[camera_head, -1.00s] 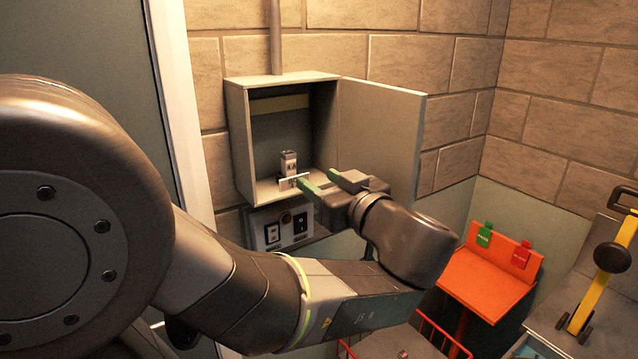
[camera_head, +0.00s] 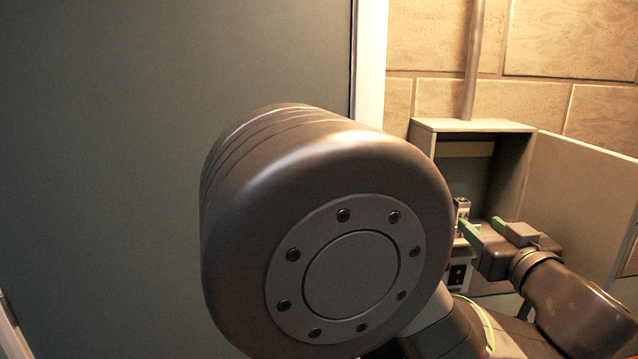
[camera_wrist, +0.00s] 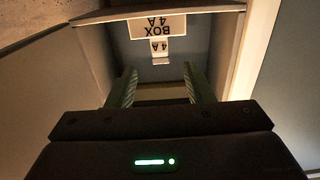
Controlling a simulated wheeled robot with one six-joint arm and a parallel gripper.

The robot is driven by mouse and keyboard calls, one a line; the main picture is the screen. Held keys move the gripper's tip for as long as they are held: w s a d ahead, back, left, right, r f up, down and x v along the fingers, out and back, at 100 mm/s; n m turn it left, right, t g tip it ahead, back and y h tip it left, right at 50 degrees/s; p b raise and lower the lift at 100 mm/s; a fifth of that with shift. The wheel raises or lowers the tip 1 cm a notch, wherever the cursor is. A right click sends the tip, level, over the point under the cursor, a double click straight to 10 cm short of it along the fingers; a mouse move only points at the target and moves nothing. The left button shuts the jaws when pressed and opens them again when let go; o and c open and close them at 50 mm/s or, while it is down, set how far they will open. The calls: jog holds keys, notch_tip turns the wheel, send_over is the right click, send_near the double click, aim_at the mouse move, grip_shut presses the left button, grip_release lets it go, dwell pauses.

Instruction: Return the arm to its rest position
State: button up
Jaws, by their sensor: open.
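My gripper (camera_head: 484,228) is at the mouth of the open wall cabinet (camera_head: 473,126), its two green fingers apart and pointing inward. In the wrist view my gripper (camera_wrist: 160,88) shows both fingers spread with nothing held between them. In the head view that small part (camera_head: 462,208) shows only partly, behind my arm and fingers. My arm's large joint hides the cabinet's lower left.
The cabinet door (camera_head: 585,190) stands open to the right of my gripper. A pipe (camera_head: 474,60) rises from the cabinet top. A plain dark door or panel (camera_head: 110,150) fills the left.

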aim_at(465, 212)
jog(key=shift+w+a+p, duration=0.15)
jog(key=shift+w+p, duration=0.1)
jog(key=shift+w, duration=1.55)
jog(key=shift+w+a+p, duration=0.1)
jog(key=shift+w+p, duration=0.1)
jog(key=shift+w, duration=1.6)
jog(key=shift+s, duration=0.15)
jog(key=s+b, duration=0.2)
jog(key=s, duration=0.9)
jog(key=w+p, duration=0.2)
jog(key=w, duration=1.1)
jog(key=shift+w+a, duration=0.15)
jog(key=shift+w, duration=0.2)
jog(key=shift+w+r+p, duration=0.3)
jog(key=shift+r+p, duration=0.35)
jog(key=shift+p, duration=0.05)
jog(key=shift+f+b, duration=0.25)
jog(key=shift+b, duration=0.25)
jog(key=shift+s+r, duration=0.15)
jog(key=shift+r, duration=0.2)
